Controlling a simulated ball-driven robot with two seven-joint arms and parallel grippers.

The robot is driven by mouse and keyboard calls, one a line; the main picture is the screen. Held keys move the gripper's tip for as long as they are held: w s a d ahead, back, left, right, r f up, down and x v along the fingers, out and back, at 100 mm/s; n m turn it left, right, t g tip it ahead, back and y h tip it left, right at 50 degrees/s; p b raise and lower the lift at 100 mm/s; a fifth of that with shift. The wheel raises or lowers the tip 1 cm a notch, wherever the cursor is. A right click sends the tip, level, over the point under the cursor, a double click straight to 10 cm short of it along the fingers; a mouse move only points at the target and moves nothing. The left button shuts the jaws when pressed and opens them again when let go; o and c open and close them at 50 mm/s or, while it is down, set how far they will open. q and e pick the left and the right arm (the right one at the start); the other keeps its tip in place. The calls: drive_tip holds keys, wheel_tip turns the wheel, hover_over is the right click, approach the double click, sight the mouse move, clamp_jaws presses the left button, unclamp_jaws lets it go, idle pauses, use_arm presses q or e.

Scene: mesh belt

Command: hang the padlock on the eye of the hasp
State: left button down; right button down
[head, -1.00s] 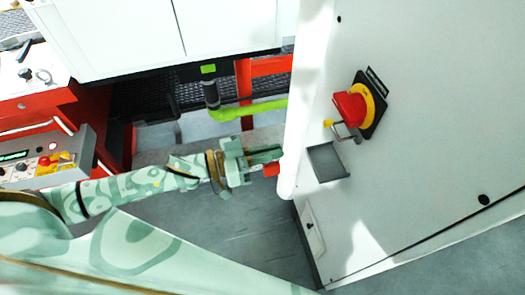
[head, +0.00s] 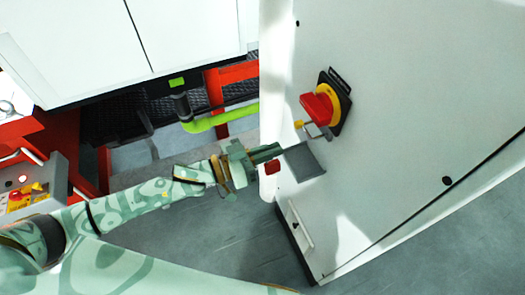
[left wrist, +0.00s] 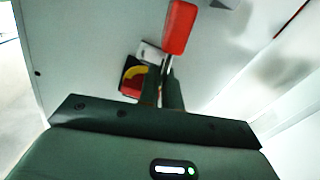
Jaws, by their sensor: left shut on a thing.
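The padlock has a red body that shows at the edge of the white cabinet in the head view (head: 271,167) and beyond my fingertips in the left wrist view (left wrist: 180,27). My left gripper (head: 266,153) is shut on it, apparently by the metal shackle, which the fingers (left wrist: 163,92) mostly hide. The hasp (head: 316,130) is a grey metal piece with a yellow end, beside the red and yellow rotary switch (head: 322,104). The gripper is left of the hasp and a little lower, apart from it. The eye is too small to make out. My right gripper is not seen.
A grey plate or shallow holder (head: 305,160) sits on the cabinet face (head: 400,110) just right of my fingertips. A green pipe (head: 215,118) and a red frame (head: 217,95) stand behind. Grey floor (head: 200,235) is open below.

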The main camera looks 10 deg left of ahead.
use_arm(q)
drive_tip(key=shift+x, duration=2)
drive_tip(key=shift+r, duration=0.1)
drive_tip(key=r+p, duration=0.3)
drive_tip(key=p, duration=0.1)
drive_tip(key=r+p, duration=0.2)
drive_tip(key=shift+w+a+r, duration=0.3)
drive_tip(key=shift+w, duration=0.05)
drive_tip(key=shift+x, duration=1.05)
